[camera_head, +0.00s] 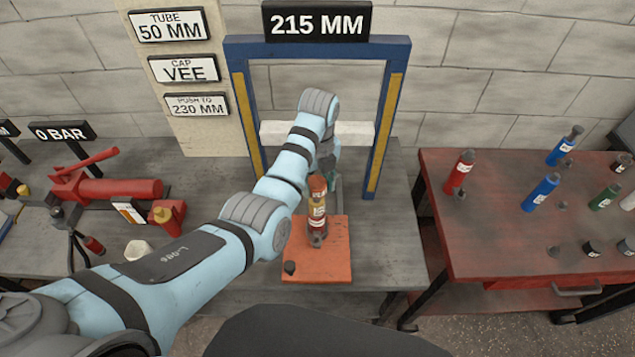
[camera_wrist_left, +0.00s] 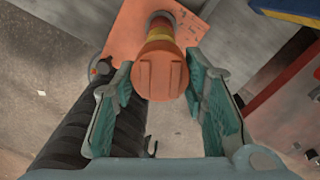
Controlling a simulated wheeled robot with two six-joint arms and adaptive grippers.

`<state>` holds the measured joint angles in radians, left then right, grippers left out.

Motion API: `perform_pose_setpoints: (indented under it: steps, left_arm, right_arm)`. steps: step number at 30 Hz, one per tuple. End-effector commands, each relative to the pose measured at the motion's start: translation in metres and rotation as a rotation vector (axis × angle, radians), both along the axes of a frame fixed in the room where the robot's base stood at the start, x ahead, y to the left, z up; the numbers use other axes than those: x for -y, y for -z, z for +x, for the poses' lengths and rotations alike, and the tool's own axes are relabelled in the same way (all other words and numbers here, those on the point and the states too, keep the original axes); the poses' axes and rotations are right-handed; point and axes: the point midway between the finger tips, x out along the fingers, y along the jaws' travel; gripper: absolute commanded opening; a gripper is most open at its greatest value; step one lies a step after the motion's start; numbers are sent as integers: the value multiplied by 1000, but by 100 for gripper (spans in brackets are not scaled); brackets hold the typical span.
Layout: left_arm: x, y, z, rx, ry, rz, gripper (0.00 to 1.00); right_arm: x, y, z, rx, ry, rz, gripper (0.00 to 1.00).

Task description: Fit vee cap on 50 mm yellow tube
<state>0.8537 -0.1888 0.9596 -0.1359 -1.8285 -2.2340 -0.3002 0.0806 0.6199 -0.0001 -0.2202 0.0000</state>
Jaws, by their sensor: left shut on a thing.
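An upright tube (camera_head: 317,222) with yellow and dark red bands and a pale label stands on the orange plate (camera_head: 335,262). An orange cap (camera_head: 317,184) is at its top; it also shows end-on in the left wrist view (camera_wrist_left: 160,76), with grooves across its face. My left gripper (camera_head: 326,180) has its teal-padded fingers on either side of the cap, shut on it. In the left wrist view the fingers (camera_wrist_left: 157,85) flank the cap, with the yellow band beyond it. I cannot tell how deep the cap sits. My right gripper is not in view.
A blue and yellow frame (camera_head: 240,100) stands behind, under a 215 MM sign (camera_head: 317,22). Signs on the left read TUBE 50 MM, CAP VEE (camera_head: 184,70) and PUSH TO 230 MM. A red pump (camera_head: 110,190) is at left. A red table (camera_head: 500,245) at right holds several tubes.

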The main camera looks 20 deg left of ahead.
Motion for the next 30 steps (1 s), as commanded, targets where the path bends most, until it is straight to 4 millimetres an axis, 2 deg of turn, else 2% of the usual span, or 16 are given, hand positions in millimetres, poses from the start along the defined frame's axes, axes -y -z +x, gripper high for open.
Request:
perform_pose_setpoints:
  steps: [8, 30]
  left_arm:
    - [0, 1, 0, 0, 0, 0, 8]
    - [0, 20, 0, 0, 0, 0, 8]
  right_arm:
    - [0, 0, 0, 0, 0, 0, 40]
    - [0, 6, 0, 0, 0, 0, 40]
